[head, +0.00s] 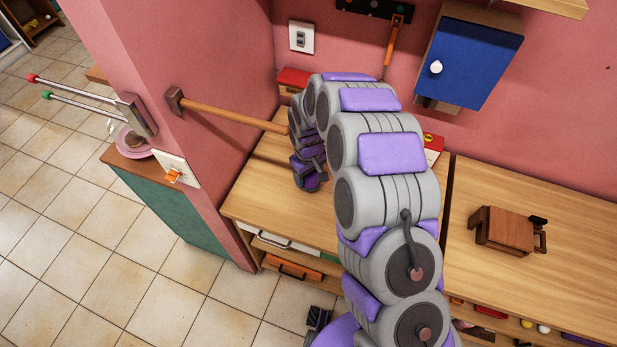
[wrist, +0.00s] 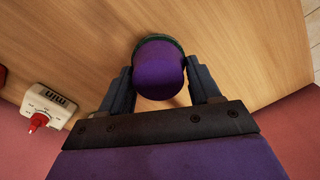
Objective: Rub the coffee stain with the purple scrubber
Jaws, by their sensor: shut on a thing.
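The purple scrubber (wrist: 158,68) is between my two dark fingers in the wrist view, with a dark green rim at its far end. My gripper (wrist: 160,84) is shut on it. The scrubber's green end faces the wooden counter top (wrist: 80,35); I cannot tell whether it touches. In the head view my gripper (head: 310,182) points down over the left counter (head: 255,195), and the scrubber cannot be made out clearly there. The coffee stain is not visible in either view; my arm or the scrubber may hide it.
A wooden bar (head: 232,115) sticks out from the pink wall left of my gripper. A white timer (wrist: 47,103) with a red knob shows in the wrist view. A blue cabinet (head: 468,62) hangs at the back. A brown wooden box (head: 505,230) stands on the right counter.

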